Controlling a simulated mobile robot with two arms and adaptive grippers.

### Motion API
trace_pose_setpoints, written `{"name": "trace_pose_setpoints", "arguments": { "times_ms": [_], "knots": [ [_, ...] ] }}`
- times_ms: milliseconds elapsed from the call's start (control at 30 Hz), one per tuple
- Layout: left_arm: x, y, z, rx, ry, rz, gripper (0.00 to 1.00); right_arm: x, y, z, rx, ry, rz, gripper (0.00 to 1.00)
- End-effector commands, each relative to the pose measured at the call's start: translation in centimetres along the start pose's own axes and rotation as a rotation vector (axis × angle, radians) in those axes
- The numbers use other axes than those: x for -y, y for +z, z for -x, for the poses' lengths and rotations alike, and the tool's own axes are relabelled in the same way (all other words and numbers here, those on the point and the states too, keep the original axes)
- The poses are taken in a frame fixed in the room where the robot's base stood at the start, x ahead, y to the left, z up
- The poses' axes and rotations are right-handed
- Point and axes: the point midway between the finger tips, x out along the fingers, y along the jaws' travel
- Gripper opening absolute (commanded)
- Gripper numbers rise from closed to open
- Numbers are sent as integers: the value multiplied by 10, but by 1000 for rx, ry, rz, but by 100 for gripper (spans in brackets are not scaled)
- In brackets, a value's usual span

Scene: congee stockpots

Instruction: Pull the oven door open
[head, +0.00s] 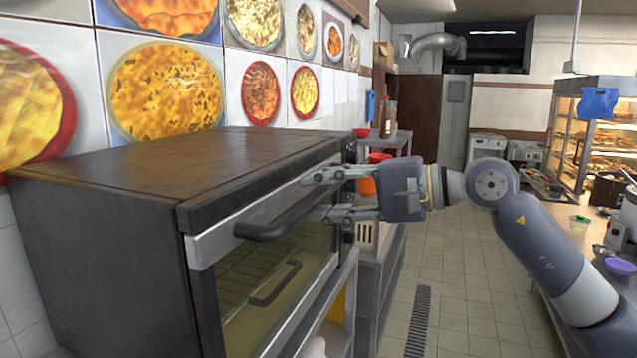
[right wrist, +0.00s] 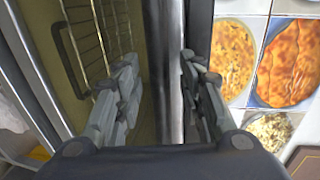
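The dark oven (head: 100,240) stands at the left in the head view, with a glass door (head: 275,275) that looks closed. A black bar handle (head: 268,230) runs along the door's top edge. My right gripper (head: 320,195) is at the far end of this handle, with one finger above it and one below. In the right wrist view the handle (right wrist: 165,65) passes between the spread fingers (right wrist: 160,95). The finger on the picture's left stands clear of the bar. The other is close to it; contact cannot be told. My left gripper is not in view.
Food pictures (head: 166,90) cover the wall behind the oven. A metal stand (head: 375,280) with red bowls continues beyond it. The tiled floor (head: 455,270) at centre right is free. A counter (head: 565,210) and a lit food cabinet (head: 590,130) stand at the right.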

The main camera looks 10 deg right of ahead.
Motion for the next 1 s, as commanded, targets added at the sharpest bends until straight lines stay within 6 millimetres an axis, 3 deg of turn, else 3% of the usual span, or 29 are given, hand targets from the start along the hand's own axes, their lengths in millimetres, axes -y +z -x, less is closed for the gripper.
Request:
{"name": "trace_pose_setpoints", "arguments": {
  "times_ms": [200, 433, 600, 1000],
  "knots": [
    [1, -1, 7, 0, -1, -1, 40, 0, 0, -13, 0, 0, -1, 37],
    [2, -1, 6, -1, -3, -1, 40, -1, 0, -14, 0, -1, -1, 37],
    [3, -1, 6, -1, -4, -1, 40, 0, 0, -14, 0, -1, -1, 0],
    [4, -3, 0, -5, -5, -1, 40, -3, -6, -14, 0, -15, -2, 0]
  ]
}}
